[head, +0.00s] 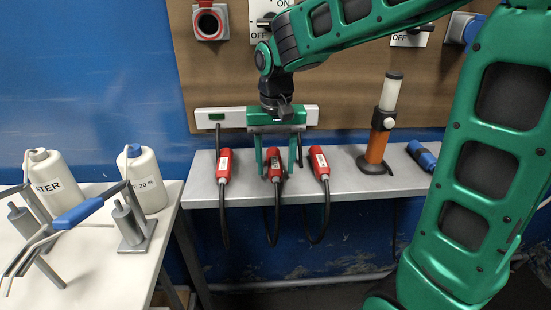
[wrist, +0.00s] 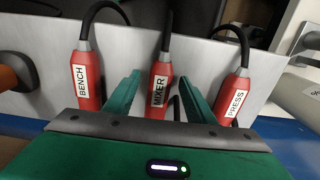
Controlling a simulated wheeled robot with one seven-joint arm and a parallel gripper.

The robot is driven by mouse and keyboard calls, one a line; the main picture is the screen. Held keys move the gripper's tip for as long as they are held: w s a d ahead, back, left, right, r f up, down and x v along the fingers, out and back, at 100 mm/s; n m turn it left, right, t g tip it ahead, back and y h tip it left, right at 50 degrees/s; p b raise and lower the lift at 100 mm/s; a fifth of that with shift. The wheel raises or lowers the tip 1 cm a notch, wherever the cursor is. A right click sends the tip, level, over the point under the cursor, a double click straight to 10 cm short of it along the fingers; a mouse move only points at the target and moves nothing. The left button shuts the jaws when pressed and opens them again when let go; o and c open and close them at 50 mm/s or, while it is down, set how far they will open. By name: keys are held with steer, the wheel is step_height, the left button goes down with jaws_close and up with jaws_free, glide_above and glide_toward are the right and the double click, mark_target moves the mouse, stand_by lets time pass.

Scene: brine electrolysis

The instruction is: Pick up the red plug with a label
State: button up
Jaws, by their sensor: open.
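Three red plugs with black cables and white labels lie on the grey shelf (head: 345,187). In the wrist view the labels read BENCH on the left plug (wrist: 88,80), MIXER on the middle plug (wrist: 160,76) and PRESS on the right plug (wrist: 234,96). The head view shows the PRESS plug (head: 223,166) at left, the MIXER plug (head: 275,160) in the middle and the BENCH plug (head: 319,162) at right. My green gripper (head: 277,172) is open and points down, one finger on either side of the MIXER plug. In the wrist view gaps show between fingers and plug.
A white strip (head: 208,121) is behind my gripper. A white table (head: 95,262) at left holds two bottles (head: 54,180) and a blue-handled tool (head: 85,211).

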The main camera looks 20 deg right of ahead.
steer(key=c, duration=1.2)
